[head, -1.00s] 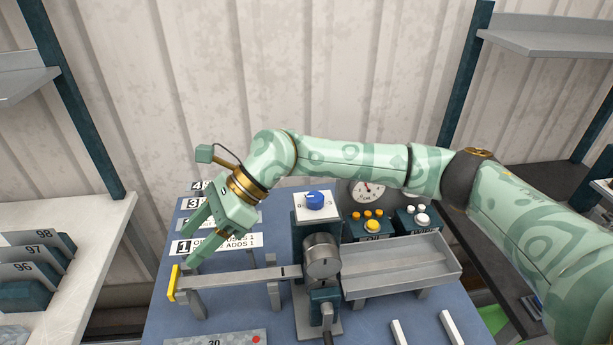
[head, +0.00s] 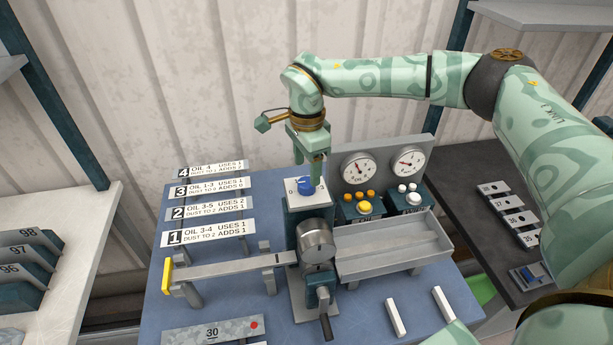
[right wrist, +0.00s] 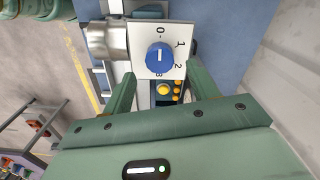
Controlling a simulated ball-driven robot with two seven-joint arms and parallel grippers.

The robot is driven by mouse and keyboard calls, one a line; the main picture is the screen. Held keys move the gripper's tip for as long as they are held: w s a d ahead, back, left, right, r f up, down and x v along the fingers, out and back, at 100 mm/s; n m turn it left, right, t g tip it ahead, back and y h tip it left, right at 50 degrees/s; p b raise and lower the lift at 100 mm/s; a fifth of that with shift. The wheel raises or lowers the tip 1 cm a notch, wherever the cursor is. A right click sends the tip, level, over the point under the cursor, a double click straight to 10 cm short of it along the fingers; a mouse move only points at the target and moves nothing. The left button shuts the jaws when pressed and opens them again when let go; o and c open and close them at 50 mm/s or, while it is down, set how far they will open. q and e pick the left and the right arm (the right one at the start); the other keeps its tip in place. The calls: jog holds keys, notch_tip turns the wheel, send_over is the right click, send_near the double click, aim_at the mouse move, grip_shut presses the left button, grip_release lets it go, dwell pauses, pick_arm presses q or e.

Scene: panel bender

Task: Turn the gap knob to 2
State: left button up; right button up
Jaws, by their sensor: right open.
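The gap knob (head: 305,186) is a blue round knob on a white plate marked 0 to 3, on top of the dark block in the bender's middle. In the right wrist view the knob (right wrist: 160,57) shows from above; its white mark appears to point toward 0. My right gripper (head: 308,176) hangs above the knob, pointing down. In the right wrist view its open fingers (right wrist: 160,70) stand on either side of the plate, with the knob between them in the picture and no visible contact. My left gripper is not in view.
A metal roller (head: 317,240) and lever stand in front of the knob. Two gauges (head: 358,169) and button boxes (head: 364,207) sit behind right, with a grey tray (head: 393,248) below. Numbered label strips (head: 210,232) and a yellow-ended bar (head: 225,272) lie left.

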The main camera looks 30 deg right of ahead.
aim_at(307, 181)
jog(key=shift+f, duration=2.1)
jog(key=c, duration=1)
